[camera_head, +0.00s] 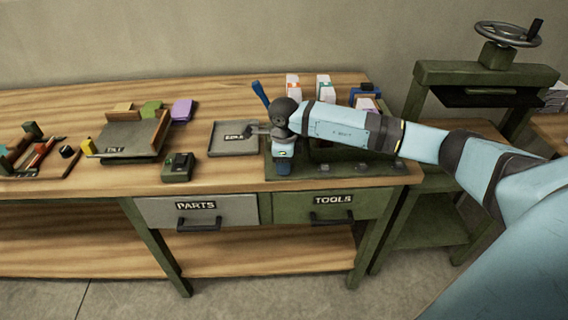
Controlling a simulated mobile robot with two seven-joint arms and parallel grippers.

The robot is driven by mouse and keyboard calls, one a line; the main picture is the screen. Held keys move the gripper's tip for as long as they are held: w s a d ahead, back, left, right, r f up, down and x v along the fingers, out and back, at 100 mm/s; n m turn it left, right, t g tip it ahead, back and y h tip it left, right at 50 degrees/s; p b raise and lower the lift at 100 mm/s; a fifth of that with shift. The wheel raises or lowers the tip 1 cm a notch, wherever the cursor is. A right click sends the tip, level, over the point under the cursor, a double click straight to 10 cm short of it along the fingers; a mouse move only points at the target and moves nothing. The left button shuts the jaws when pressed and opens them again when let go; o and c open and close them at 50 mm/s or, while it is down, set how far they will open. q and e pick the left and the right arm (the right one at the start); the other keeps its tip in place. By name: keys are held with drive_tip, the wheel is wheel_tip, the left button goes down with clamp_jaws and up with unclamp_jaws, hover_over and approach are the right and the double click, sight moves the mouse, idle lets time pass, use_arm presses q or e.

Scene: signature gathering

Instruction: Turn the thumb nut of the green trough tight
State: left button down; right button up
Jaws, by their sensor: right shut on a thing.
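The green trough (340,171) is a dark green fixture at the right end of the bench top, partly covered by my right arm. My left gripper is not in view.
A blue handle (260,93) stands behind my wrist. White boxes (324,88) stand behind the arm. A small dark green box (178,167) is further left. A press (487,75) stands at right.

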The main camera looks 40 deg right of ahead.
drive_tip(key=shift+m, duration=2.1)
drive_tip(key=o, duration=0.9)
wheel_tip(320, 180, up, 14)
drive_tip(key=shift+f+b, duration=0.1)
drive_tip(key=shift+b, duration=0.5)
